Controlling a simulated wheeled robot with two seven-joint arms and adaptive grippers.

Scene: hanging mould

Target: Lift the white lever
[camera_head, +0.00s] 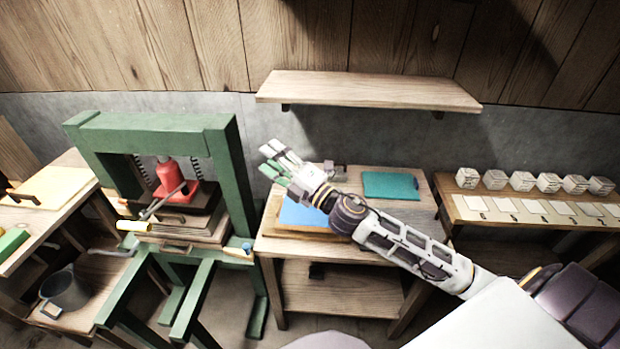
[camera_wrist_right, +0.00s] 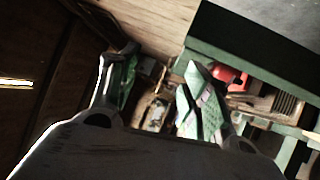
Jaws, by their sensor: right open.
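A green press frame (camera_head: 225,165) stands left of centre in the head view, with a red jack (camera_head: 170,175) inside it. I cannot tell any lever that is clearly white. My right gripper (camera_head: 279,163) is open and empty, right of the press and apart from it. In the right wrist view, my right gripper (camera_wrist_right: 155,85) has its fingers spread, with the red jack (camera_wrist_right: 228,77) beyond.
A wooden table (camera_head: 415,215) with a teal folder (camera_head: 390,185) and a blue sheet (camera_head: 302,214) lies under my right arm. A wall shelf (camera_head: 365,90) hangs above. White blocks (camera_head: 522,181) line the right bench.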

